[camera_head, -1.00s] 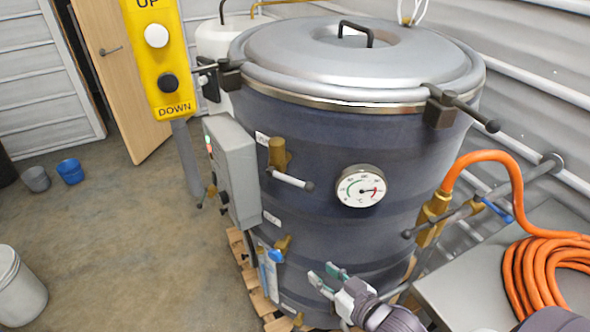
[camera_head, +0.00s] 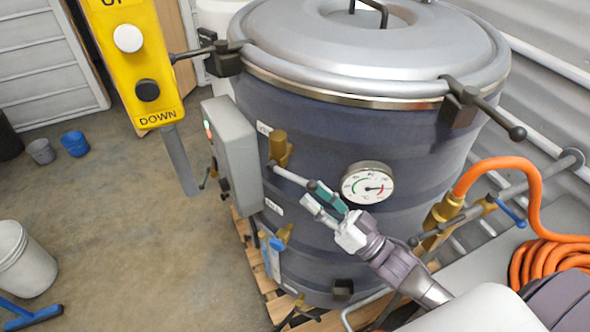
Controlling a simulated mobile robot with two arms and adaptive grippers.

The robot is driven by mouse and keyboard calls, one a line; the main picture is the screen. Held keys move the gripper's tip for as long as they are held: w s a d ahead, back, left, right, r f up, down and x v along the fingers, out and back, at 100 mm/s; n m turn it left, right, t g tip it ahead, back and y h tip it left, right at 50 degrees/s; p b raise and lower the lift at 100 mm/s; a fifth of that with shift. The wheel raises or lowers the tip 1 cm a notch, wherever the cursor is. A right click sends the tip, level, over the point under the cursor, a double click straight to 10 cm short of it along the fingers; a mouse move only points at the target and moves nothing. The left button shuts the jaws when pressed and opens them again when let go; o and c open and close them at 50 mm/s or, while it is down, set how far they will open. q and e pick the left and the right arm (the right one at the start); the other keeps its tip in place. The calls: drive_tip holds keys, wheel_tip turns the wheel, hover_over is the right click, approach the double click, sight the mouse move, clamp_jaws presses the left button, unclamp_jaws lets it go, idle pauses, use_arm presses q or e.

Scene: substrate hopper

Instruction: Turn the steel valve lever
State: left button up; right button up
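The steel valve lever (camera_head: 290,175) is a light rod on a brass valve body (camera_head: 280,148) on the front of the dark blue tank. It slopes down to the right, and its dark ball end shows at my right gripper's fingertips. My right gripper (camera_head: 313,193) comes in from the lower right with teal pads on its fingers. The fingers are apart, with a gap between them. I cannot tell whether they touch the lever. My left gripper is not in view.
A round dial gauge (camera_head: 368,184) sits just right of the gripper. A grey control box (camera_head: 230,155) is left of the valve. A second valve with a blue lever (camera_head: 274,255) is below. An orange hose (camera_head: 525,190) and bench stand at right. The floor at left is mostly open.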

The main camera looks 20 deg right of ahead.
sight(295, 176)
drive_tip(key=p+x, duration=0.1)
drive_tip(key=x, duration=0.4)
drive_tip(key=shift+r, duration=0.1)
drive_tip(key=shift+w+a+r+p, duration=0.15)
drive_tip(key=shift+w+a+p, duration=0.25)
drive_tip(key=shift+w, duration=0.2)
clamp_jaws()
